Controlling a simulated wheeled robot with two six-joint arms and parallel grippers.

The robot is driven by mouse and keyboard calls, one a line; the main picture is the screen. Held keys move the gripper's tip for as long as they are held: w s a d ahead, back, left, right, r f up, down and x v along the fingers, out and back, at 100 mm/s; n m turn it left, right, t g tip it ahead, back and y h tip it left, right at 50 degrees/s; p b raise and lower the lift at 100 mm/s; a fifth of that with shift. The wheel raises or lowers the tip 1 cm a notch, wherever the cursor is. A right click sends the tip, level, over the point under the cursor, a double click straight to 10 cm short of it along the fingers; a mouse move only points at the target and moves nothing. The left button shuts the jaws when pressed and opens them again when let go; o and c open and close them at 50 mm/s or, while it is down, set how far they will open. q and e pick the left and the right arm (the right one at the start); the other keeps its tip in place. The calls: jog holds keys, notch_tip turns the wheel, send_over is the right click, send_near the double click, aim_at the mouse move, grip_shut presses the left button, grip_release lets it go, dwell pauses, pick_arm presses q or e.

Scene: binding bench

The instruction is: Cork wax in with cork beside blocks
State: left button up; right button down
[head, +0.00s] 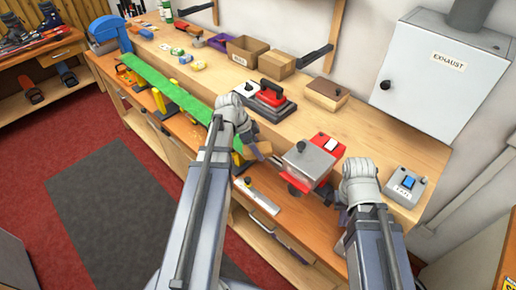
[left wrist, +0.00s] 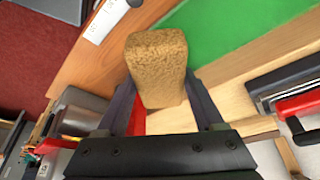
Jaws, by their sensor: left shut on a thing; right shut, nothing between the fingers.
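My left gripper (head: 250,152) is shut on a tan, grainy cork block (left wrist: 157,65). The cork sticks out beyond the fingers in the left wrist view, and its end also shows in the head view (head: 263,149). It is held near the bench's front edge, close to the right end of a green strip (head: 170,90). My right gripper (head: 328,195) is shut and empty, low beside a grey-and-red machine at the front edge; its fingertips are partly hidden. Small yellow and blue pieces (head: 198,65) lie at the back left; I cannot tell which is wax.
On the wooden bench (head: 228,77) stand an open cardboard box (head: 246,50), a closed box (head: 277,65), a red-and-black press (head: 270,98), the grey-and-red machine (head: 309,162) and a switch box (head: 405,186). A grey exhaust cabinet (head: 440,75) hangs at right.

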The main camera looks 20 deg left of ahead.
aim_at(235, 135)
pick_arm(q)
jog(key=shift+w+a+r, duration=0.1)
jog(key=shift+w+a, duration=0.2)
jog(key=shift+a, duration=0.45)
jog(key=shift+w+a, duration=0.25)
jog(key=shift+a, duration=0.5)
jog(key=shift+a, duration=0.1)
jog(key=shift+w+a, duration=0.3)
jog(key=shift+a, duration=0.5)
jog(key=shift+w+a, duration=0.25)
jog(key=shift+a, duration=0.5)
jog(key=shift+w+a, duration=0.3)
jog(key=shift+a, duration=0.55)
jog(key=shift+w+a, duration=0.3)
jog(key=shift+a, duration=0.5)
jog(key=shift+a, duration=0.1)
jog(key=shift+w+a, duration=0.3)
jog(key=shift+a, duration=0.5)
jog(key=shift+w+a, duration=0.25)
jog(key=shift+a, duration=0.5)
